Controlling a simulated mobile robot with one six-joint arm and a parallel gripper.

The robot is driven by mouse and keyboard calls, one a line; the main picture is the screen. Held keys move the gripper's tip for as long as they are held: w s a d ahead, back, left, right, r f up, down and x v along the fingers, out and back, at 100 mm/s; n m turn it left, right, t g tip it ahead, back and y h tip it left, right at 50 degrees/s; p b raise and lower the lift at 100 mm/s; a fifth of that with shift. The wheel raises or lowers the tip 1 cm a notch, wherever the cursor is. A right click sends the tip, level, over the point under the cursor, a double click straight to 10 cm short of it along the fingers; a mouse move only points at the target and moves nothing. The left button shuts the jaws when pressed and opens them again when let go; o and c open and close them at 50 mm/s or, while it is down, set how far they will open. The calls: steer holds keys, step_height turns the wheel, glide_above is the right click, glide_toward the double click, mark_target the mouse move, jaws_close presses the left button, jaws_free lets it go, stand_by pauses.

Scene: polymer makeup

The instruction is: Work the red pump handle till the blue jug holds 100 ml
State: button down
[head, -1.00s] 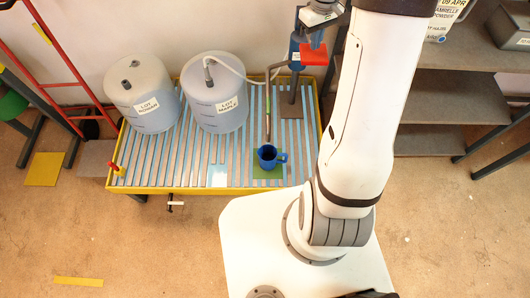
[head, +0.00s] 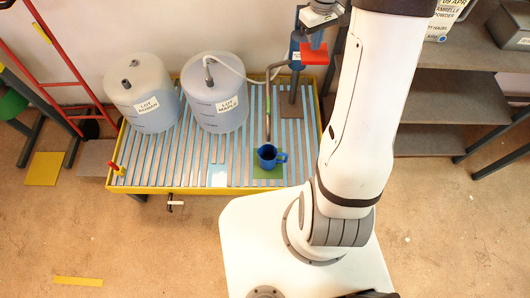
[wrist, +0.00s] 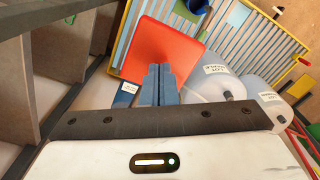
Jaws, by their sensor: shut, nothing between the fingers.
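The red pump handle (head: 314,54) is a flat red plate at the side of the blue pump (head: 296,48). In the wrist view the red plate (wrist: 160,52) lies just beyond my gripper (wrist: 158,72), whose fingers are closed together and empty. The fingertips overlap the plate in the picture; I cannot tell whether they touch it. The blue jug (head: 270,158) stands upright on a green mat (head: 262,173), under the pump's bent spout (head: 268,110). Its inside is dark and its level cannot be read. Part of the jug shows in the wrist view (wrist: 196,7).
Two translucent drums, LOT ROWAN (head: 142,95) and LOT MAPLE (head: 215,95), stand on the yellow-rimmed slatted tray (head: 180,190). A pale hose runs from the Maple drum to the pump. Grey shelves (head: 450,98) stand at the right. A red ladder-like frame (head: 55,60) is at the left.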

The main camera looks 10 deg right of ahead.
step_height(320, 180, down, 14)
steer(key=b, duration=0.9)
stand_by(1.4)
steer(key=shift+f, duration=0.1)
step_height(320, 180, up, 15)
steer(key=p, duration=0.9)
steer(key=shift+f+p, duration=0.2)
steer(key=shift+p, duration=0.1)
stand_by(0.3)
